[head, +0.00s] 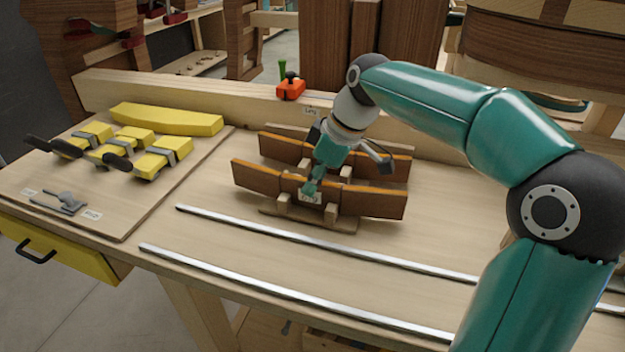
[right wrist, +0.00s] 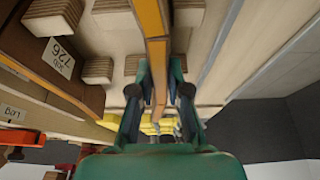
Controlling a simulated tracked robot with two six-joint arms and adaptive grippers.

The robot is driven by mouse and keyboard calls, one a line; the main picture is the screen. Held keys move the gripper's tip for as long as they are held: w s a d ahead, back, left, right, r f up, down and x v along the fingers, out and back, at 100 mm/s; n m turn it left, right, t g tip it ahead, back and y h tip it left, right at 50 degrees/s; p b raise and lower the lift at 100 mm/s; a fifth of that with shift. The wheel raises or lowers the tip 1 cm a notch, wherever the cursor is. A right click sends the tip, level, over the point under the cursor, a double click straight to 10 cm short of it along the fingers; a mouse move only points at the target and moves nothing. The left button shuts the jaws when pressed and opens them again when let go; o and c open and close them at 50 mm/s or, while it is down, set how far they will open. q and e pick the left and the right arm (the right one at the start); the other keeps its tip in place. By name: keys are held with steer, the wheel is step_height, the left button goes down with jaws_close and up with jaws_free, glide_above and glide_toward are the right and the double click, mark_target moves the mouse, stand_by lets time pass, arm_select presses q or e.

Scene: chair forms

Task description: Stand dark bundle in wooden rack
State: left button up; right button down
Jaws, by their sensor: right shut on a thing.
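Two dark brown bundles with orange top edges stand on edge in a low wooden rack (head: 335,224). My right gripper (head: 311,186) reaches down from above and is shut across the front dark bundle (head: 372,203) near its middle. In the right wrist view the front bundle's orange edge (right wrist: 158,62) runs between the teal fingers, with pale pegs (right wrist: 188,14) on both sides. I cannot tell whether its bottom rests fully on the rack. The back dark bundle (head: 283,147) stands behind it and shows a label (right wrist: 61,58). My left gripper is out of view.
Yellow clamps (head: 163,157) and a yellow curved piece (head: 167,119) lie on a board at the left. Two metal rails (head: 300,295) cross the bench in front. A raised wooden beam (head: 235,104) and an orange tool (head: 291,88) are behind. Bench between rack and rails is clear.

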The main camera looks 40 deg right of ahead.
steer(key=shift+f, duration=0.25)
stand_by(0.5)
steer(key=c, duration=1.1)
jaws_free()
steer(key=shift+o, duration=0.2)
steer(key=v, duration=1.2)
